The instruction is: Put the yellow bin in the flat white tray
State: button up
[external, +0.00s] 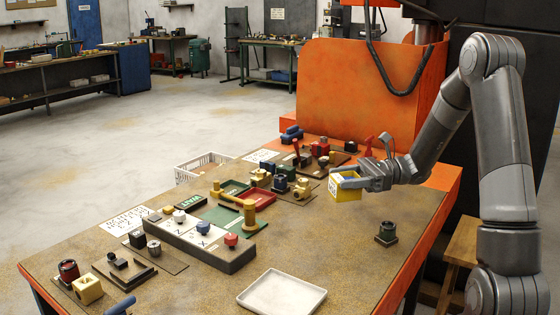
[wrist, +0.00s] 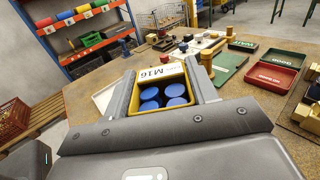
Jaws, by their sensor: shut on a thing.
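The yellow bin (external: 346,186) is a small open box with a white label. In the wrist view the bin (wrist: 161,107) has a label reading M16 and several blue round-topped pieces inside. My gripper (external: 352,183) is shut on the bin, with a finger on each side; the fingers also show in the wrist view (wrist: 160,88). The bin appears held above the table, to the right of the blocks. The flat white tray (external: 282,293) lies on the table's front part, to the lower left of the bin. In the wrist view the tray (wrist: 104,97) is partly hidden behind my left finger.
A long block with knobs (external: 190,236) stands left of the tray. Red and green trays and a brass post (external: 250,215) stand behind it. A small dark green part (external: 386,234) stands on the right. The table (external: 335,245) is bare between the bin and the white tray.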

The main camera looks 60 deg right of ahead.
jog(key=s+a+r+n+g+y, duration=0.1)
jog(key=s+a+n+g+y, duration=0.2)
jog(key=a+g, duration=0.4)
jog(key=s+a+n+g+y, duration=0.15)
jog(key=a+n+g, duration=0.25)
jog(key=a, duration=0.4)
send_over(290, 292)
notch_tip(290, 292, down, 7)
jog(key=shift+f+h, duration=0.25)
jog(key=shift+f, duration=1.6)
jog(key=shift+f, duration=0.1)
jog(key=shift+f, duration=0.5)
jog(key=o, duration=1)
jog(key=shift+r, duration=0.1)
